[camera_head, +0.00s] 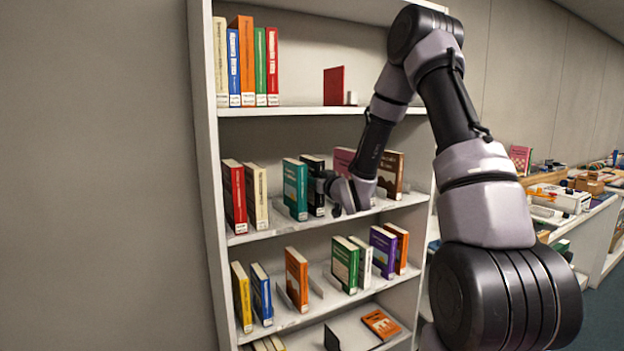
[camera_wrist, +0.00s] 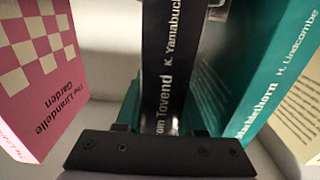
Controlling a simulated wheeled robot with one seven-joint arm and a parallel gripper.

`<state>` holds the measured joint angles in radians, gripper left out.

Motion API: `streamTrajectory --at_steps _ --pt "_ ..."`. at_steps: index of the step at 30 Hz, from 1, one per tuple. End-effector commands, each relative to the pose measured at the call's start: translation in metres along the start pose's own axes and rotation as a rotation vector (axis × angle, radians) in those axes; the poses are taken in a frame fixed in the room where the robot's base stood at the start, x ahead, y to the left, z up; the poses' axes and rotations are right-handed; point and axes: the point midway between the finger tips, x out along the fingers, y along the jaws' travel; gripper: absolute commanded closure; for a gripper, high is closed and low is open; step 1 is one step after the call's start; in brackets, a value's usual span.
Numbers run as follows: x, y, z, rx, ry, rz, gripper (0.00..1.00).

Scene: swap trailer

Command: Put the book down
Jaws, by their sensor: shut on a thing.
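The book is black with white spine lettering; in the head view the black book (camera_head: 313,178) is upright on the middle shelf level, just right of a teal book (camera_head: 294,188). In the wrist view the black book's spine (camera_wrist: 165,65) runs up the middle, with the teal book (camera_wrist: 262,75) close on the right. My gripper (camera_head: 328,188) is shut on the black book at its spine; the wrist view shows the gripper's dark bar (camera_wrist: 160,152) in front. The book's base is at about shelf height, but I cannot tell whether it touches the shelf.
A pink book (camera_wrist: 38,75) stands across a gap from the black book. A red book (camera_head: 234,196) and a cream book (camera_head: 256,195) stand to the left on the same shelf. A brown book (camera_head: 391,174) stands to the right, partly behind my arm. The shelf above (camera_head: 290,111) is close overhead.

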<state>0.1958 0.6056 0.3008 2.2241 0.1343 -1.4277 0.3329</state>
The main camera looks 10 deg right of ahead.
Motion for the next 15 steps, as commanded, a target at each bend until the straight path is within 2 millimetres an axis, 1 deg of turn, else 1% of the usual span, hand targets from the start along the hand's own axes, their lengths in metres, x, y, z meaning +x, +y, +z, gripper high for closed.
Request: streamTrajectory --at_steps 4,7,8,9,10,15 --pt "0.0002 -0.0001 -0.0007 -0.001 0.002 -0.001 1.00" --pt "0.0003 -0.0001 0.0023 0.000 0.001 0.000 1.00" --pt "0.0001 -0.0001 0.0022 0.000 0.000 0.000 0.51" --pt "0.0001 -0.0001 0.0020 0.000 0.000 0.000 0.36" --pt "0.0001 -0.0001 0.0020 0.000 0.000 0.000 0.33" --pt "0.0001 -0.0001 0.0020 0.000 0.000 0.000 0.33"
